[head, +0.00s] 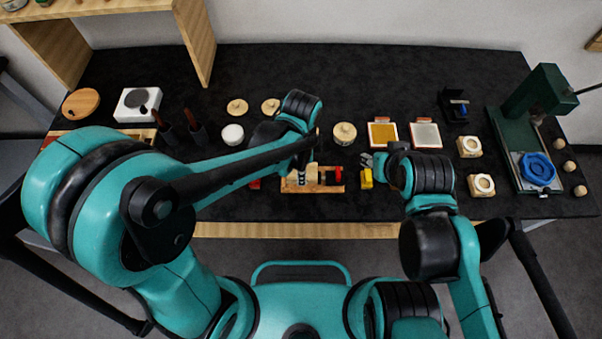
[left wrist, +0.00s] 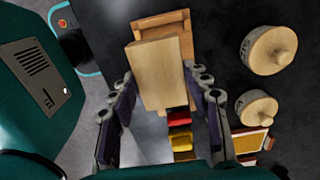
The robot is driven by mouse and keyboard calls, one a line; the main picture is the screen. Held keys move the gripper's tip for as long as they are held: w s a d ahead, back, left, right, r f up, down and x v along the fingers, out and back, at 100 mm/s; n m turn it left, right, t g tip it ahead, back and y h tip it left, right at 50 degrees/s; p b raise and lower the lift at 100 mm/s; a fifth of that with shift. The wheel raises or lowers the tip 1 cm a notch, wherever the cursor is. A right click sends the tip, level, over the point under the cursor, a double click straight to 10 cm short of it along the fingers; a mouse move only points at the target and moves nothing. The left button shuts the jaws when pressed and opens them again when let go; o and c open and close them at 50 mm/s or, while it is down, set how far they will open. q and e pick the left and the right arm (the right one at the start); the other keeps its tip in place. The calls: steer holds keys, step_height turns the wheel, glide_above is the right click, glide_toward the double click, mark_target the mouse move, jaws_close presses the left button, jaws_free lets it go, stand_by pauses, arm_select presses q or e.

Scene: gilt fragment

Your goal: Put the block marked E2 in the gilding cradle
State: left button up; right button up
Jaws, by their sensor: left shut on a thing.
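My left gripper (left wrist: 160,100) is shut on a pale wooden block (left wrist: 157,75); its fingers lie along both sides of it. No E2 mark is readable on the face I see. The low wooden cradle (head: 298,188) lies near the table's front edge, with a red part (head: 338,176) at its right end. In the left wrist view the block hides much of the cradle (left wrist: 165,22). The block is at or just above the cradle; I cannot tell whether they touch. My right gripper (head: 372,163) is beside a yellow object (head: 366,179); its jaw state is unclear.
Round wooden lidded pots (head: 345,133) stand behind the cradle. A gold tray (head: 383,133) and a silver tray (head: 425,135) lie to the right. A green press (head: 535,110) stands at far right. The dark table (head: 330,75) is clear at the back middle.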

arm_select(q)
steer(key=shift+w+f, duration=0.4)
steer(key=shift+w, duration=0.2)
steer(key=shift+f+b, duration=0.85)
steer(key=shift+f, duration=1.15)
steer(key=shift+f, duration=0.1)
steer(key=o, duration=1.2)
steer(key=shift+c, duration=0.2)
